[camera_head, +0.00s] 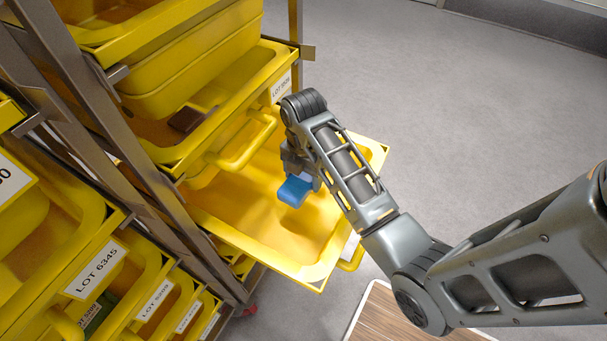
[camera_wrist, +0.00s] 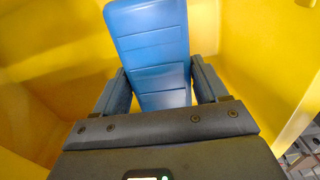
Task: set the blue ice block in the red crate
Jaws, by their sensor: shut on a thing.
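The blue ice block (camera_head: 293,191) is in my gripper (camera_head: 305,178), over a pulled-out yellow drawer in the head view. In the wrist view the block (camera_wrist: 152,50) stands between the two dark fingers of my gripper (camera_wrist: 162,88), which are shut on its sides. Yellow walls surround it there. I cannot tell whether the block touches the drawer floor. No red crate shows in either view.
The pulled-out yellow drawer (camera_head: 240,240) juts from a metal rack with several yellow bins. A dark brown item (camera_head: 187,119) lies in the bin above. A wooden-topped surface (camera_head: 400,318) is at the bottom. Grey floor (camera_head: 430,100) is clear at the upper right.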

